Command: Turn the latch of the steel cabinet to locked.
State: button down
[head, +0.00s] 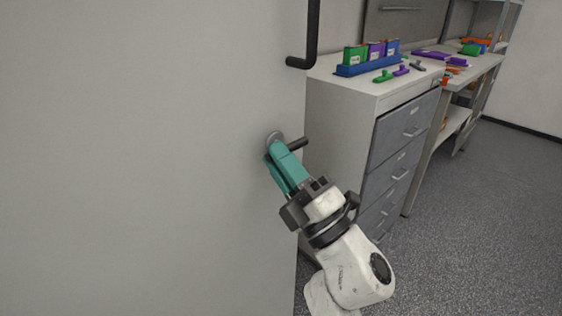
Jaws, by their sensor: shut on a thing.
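The steel cabinet (140,160) fills the left half of the head view as a large pale grey door. Its latch (275,138) is a round grey disc near the door's right edge. A dark bar (298,144) beside the disc points to the right and slightly up. My gripper (274,150), with teal fingers, reaches up from the lower right and is shut at the latch. The fingers hide the part of the latch that they hold, so its exact angle is hard to tell.
A black door handle (313,40) stands out above the latch. To the right, a drawer unit (345,140) carries a blue rack (375,65) with coloured blocks. A workbench (475,75) and shelves stand behind it. The grey floor (480,230) at right is clear.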

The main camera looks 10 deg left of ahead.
jog(key=shift+a+f, duration=0.1)
jog(key=c, duration=1.1)
grip_release()
jog(key=v, duration=1.1)
